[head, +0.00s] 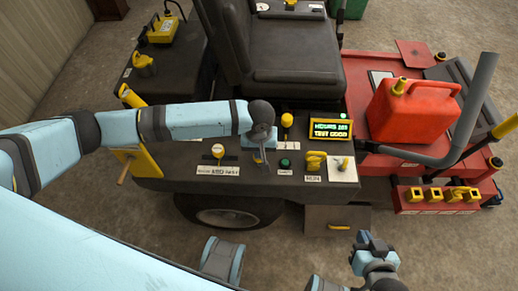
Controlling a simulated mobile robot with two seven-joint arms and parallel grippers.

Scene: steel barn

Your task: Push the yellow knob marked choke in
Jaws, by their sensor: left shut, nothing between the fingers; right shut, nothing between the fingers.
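Several yellow controls stand on the dark control panel (170,184), and I cannot read which is marked choke. A round yellow knob (287,120) stands on a stem just right of my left gripper (262,160). My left gripper is shut and empty, pointing down over the panel between these knobs; contact cannot be told. My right gripper (372,244) is shut and empty, low in front of the machine.
A green button (284,163) and a lit display (330,128) are on the panel. A black seat (300,75) stands behind. A red fuel can (412,110) and a grey pipe (470,110) are at the right. Open floor lies in front.

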